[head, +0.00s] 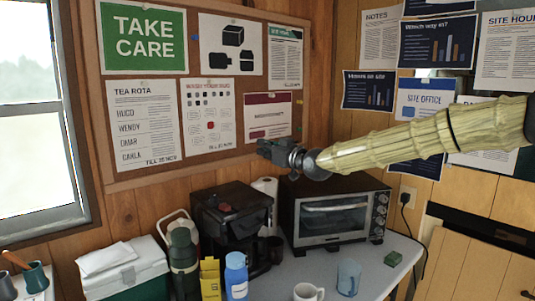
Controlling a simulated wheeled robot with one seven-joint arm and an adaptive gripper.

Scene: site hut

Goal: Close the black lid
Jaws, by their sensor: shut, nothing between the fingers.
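A black coffee machine (238,235) stands on the counter left of the toaster oven. Its black lid (232,196) forms the top of the machine and looks nearly flat; at this size I cannot tell whether it is fully down. My gripper (264,149) is shut and empty. It appears above and a little right of the coffee machine, in front of the notice board, and touches nothing that I can see. My arm reaches in from the right, over the toaster oven.
The toaster oven (335,212) stands right of the machine, with a paper roll (266,187) between them. A dark green flask (183,262), yellow box (210,279) and blue bottle (236,276) stand in front. A cooler (122,272) stands left.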

